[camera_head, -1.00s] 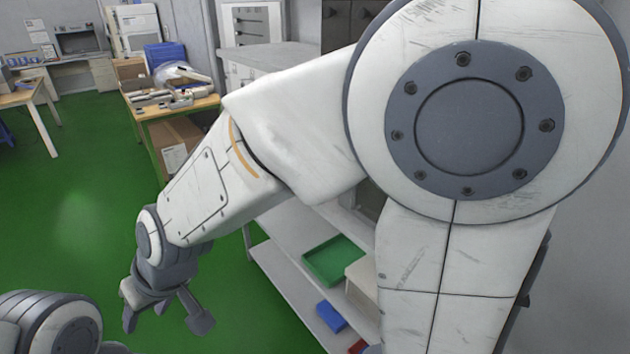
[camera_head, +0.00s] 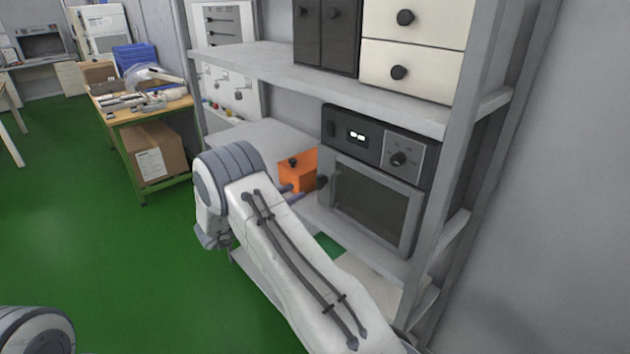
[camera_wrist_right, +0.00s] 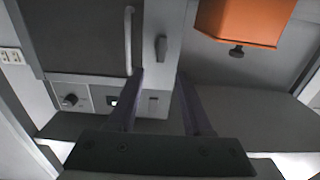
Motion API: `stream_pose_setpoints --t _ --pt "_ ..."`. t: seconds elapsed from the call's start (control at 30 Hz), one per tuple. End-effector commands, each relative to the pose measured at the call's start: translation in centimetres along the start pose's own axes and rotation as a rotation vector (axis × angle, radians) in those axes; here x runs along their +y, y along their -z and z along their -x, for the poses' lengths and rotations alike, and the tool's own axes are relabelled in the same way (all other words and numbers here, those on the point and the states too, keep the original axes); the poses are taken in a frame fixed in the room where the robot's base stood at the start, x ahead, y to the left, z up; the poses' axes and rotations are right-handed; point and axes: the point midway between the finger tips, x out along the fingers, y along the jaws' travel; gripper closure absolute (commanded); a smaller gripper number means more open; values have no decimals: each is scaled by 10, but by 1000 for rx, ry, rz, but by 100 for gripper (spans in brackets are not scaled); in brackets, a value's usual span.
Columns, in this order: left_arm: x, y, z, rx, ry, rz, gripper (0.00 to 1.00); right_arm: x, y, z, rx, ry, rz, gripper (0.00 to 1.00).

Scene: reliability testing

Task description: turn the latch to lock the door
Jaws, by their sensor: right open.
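The oven-like unit stands on the shelf at the right in the head view, its door (camera_head: 368,198) shut. A dark latch (camera_head: 322,181) sits at the door's left side. In the wrist view the dark latch (camera_wrist_right: 162,48) points lengthwise up the picture beside the grey door handle (camera_wrist_right: 128,40). My right gripper (camera_head: 293,192) is mostly hidden by my wrist in the head view; its fingers show just left of the latch. In the wrist view the right gripper (camera_wrist_right: 160,73) is open and empty, its fingertips on either side of the latch's line, apparently short of it. My left gripper is out of view.
An orange box (camera_head: 298,168) with a black knob stands left of the unit; it also shows in the wrist view (camera_wrist_right: 240,20). Shelf posts (camera_head: 470,150) and a shelf board (camera_head: 330,84) bound the space. Green floor (camera_head: 110,260) is clear at left.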

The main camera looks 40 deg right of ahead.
Motion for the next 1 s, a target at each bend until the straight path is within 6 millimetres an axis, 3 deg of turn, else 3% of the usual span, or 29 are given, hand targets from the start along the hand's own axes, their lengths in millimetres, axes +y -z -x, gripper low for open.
stream_pose_setpoints --t 0.43,0.6,0.9,1.0 --pt "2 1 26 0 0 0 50 0 2 -78 -1 3 -1 50" --pt "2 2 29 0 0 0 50 -1 1 -90 -2 5 -1 50" --pt "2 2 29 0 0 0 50 -2 0 -92 -1 7 -2 50" --pt "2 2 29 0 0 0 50 -2 0 -92 -1 7 -2 88"
